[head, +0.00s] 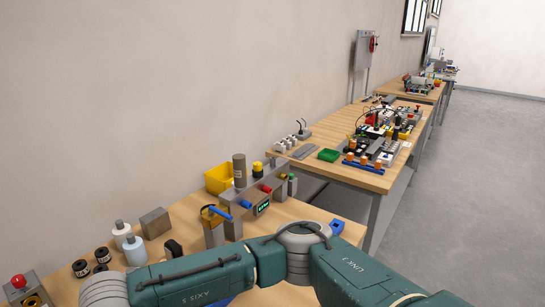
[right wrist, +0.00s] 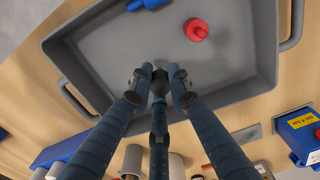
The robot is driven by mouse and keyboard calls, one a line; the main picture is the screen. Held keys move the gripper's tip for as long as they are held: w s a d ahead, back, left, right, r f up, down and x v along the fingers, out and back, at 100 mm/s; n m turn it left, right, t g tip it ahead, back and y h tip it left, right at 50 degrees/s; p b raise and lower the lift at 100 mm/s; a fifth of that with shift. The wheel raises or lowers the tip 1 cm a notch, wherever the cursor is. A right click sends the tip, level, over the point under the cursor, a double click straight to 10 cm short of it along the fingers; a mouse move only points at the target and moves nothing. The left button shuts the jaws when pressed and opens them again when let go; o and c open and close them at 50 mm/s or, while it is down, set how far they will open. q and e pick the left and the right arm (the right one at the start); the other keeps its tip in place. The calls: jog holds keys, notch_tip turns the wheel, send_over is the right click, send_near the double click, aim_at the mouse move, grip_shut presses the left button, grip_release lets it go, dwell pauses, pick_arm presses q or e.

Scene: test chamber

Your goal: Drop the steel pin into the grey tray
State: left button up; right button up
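The grey tray (right wrist: 90,60) fills the upper part of the right wrist view, with raised walls and a handle at each side. My right gripper (right wrist: 159,76) is over the tray, its dark fingertips drawn in towards each other with a small gap. The third finger's tip sits in that gap, and I cannot tell whether anything is held there. I cannot make out the steel pin in either view. In the head view a green arm of mine crosses the bench front, and the tray does not show there. My left gripper is not in view.
In the tray lie a red knobbed part (right wrist: 196,30) and a blue part (right wrist: 147,4). A blue box with a yellow label (right wrist: 300,125) stands beside it. On the bench are a yellow bin (head: 219,178), a grey block (head: 155,223) and white bottles (head: 134,250). A second bench (head: 330,172) stands beyond.

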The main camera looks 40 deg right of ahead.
jog(key=o, duration=0.4)
jog(key=shift+r, duration=0.1)
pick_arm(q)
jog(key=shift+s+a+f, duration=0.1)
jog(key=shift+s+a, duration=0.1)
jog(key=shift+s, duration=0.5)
pick_arm(e)
notch_tip(320, 180, up, 12)
jog(key=shift+f, duration=0.1)
